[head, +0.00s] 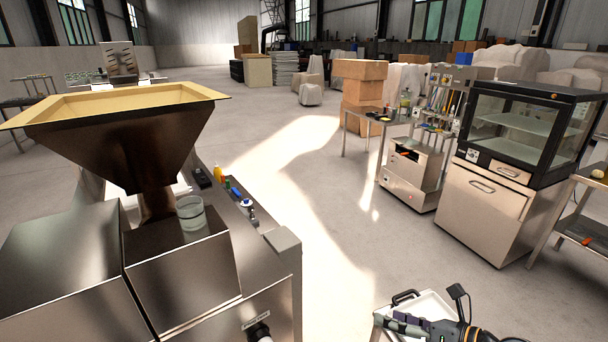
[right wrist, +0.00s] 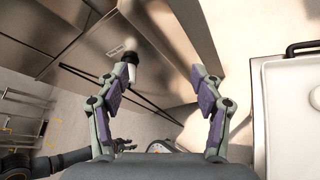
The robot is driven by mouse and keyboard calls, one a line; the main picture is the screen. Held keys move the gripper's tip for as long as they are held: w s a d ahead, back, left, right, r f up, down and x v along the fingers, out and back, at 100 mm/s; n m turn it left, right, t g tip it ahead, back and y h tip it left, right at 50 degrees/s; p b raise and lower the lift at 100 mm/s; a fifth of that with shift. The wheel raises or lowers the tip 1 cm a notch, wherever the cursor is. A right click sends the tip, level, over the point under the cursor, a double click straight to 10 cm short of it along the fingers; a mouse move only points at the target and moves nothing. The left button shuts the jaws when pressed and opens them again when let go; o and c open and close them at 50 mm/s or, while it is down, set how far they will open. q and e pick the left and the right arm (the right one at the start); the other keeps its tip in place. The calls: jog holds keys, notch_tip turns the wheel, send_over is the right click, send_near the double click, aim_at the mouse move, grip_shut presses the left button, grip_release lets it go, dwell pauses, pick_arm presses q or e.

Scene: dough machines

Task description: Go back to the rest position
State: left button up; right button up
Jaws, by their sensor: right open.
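My right gripper (head: 392,322) is at the bottom edge of the head view, in front of a white tray (head: 436,300) with a black handle. In the right wrist view my right gripper (right wrist: 166,72) has its two purple-padded fingers spread wide, with nothing between them. The tray (right wrist: 290,120) shows to the right of the fingers there, apart from them. My left gripper is not in the head view.
A steel dough machine with a large hopper (head: 120,135) fills the left; a clear glass container (head: 191,213) stands on it. A glass-fronted cabinet (head: 525,135) stands at the right. Open floor (head: 330,230) lies between. The machine's black knob (right wrist: 131,57) shows near the left finger.

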jog(key=w+d+r+m+t+h, duration=0.4)
jog(key=d+r+m+t+h, duration=0.4)
jog(key=m, duration=0.9)
jog(key=s+d+f+m+g+h, duration=0.35)
jog(key=d+f+m+h, duration=0.45)
jog(key=m, duration=0.5)
jog(key=s+a+f+m+g+y, duration=0.5)
jog(key=s+a+f+m+g, duration=0.2)
jog(key=s+a+f+g, duration=0.6)
jog(key=s+d+f+t+p, duration=0.1)
jog(key=s+d+f+p, duration=0.1)
jog(key=f, duration=1)
jog(key=s+d+f+t+p, duration=0.1)
jog(key=s+d+f+p, duration=0.15)
jog(key=f, duration=0.95)
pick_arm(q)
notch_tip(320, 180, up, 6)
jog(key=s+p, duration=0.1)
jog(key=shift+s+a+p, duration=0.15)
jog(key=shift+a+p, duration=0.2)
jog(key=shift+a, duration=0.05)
pick_arm(e)
jog(key=s+f, duration=0.6)
jog(key=s, duration=0.3)
jog(key=s+f+g, duration=0.1)
jog(key=s+f, duration=0.5)
jog(key=s, duration=0.3)
jog(key=shift+s+d+f+m, duration=0.15)
jog(key=shift+d+f+m, duration=0.1)
jog(key=shift+d+m, duration=0.2)
